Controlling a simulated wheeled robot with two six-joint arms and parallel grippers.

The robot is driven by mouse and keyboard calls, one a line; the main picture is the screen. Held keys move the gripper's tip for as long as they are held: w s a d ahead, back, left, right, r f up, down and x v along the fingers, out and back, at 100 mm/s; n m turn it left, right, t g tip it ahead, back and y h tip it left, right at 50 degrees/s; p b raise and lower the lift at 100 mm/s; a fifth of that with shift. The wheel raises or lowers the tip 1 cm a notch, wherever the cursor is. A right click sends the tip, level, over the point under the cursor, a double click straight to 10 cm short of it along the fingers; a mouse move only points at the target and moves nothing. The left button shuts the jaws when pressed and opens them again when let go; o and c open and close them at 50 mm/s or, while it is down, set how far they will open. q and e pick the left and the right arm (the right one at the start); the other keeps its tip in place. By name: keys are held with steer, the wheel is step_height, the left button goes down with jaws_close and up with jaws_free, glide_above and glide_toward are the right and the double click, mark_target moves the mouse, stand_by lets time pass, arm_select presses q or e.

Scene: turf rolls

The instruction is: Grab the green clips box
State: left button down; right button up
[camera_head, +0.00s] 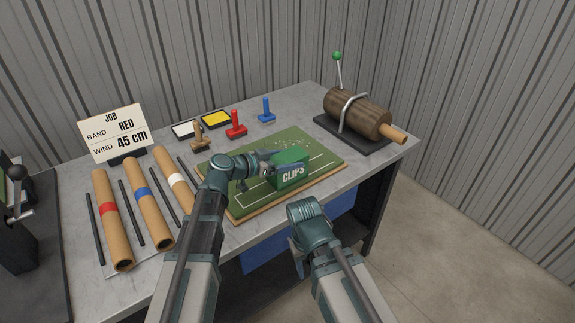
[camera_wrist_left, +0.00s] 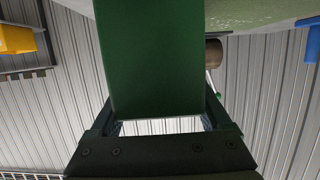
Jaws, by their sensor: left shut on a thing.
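The green clips box (camera_head: 290,168), with white CLIPS lettering on its front, is on or just above the green turf mat (camera_head: 235,203) on the table; I cannot tell whether it touches the mat. My left gripper (camera_head: 273,169) is shut on the box from its left side. In the left wrist view the green box (camera_wrist_left: 150,60) fills the middle, between the fingers of my left gripper (camera_wrist_left: 160,122). My right gripper (camera_head: 297,262) hangs in front of the table's front edge, apart from the box; its fingers are mostly hidden.
A job sign (camera_head: 112,133) reads RED, 45 cm. Cardboard tubes with red (camera_head: 110,215), blue (camera_head: 148,200) and white (camera_head: 176,183) bands lie at left between dark rods. Tan (camera_head: 200,137), red (camera_head: 236,126) and blue (camera_head: 266,111) stamps stand behind the mat. A brown roll (camera_head: 355,112) sits at right.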

arm_select(q)
steer(key=shift+r, duration=0.1)
steer(key=shift+r+p, duration=0.85)
steer(key=shift+p, duration=0.15)
step_height(320, 180, up, 2)
steer(key=shift+r+p, duration=0.1)
steer(key=shift+p, duration=0.95)
steer(key=s+d, duration=1)
steer(key=s, duration=0.2)
steer(key=shift+d+r+p, duration=0.35)
steer(key=shift+r+p, duration=0.1)
steer(key=shift+d, duration=0.1)
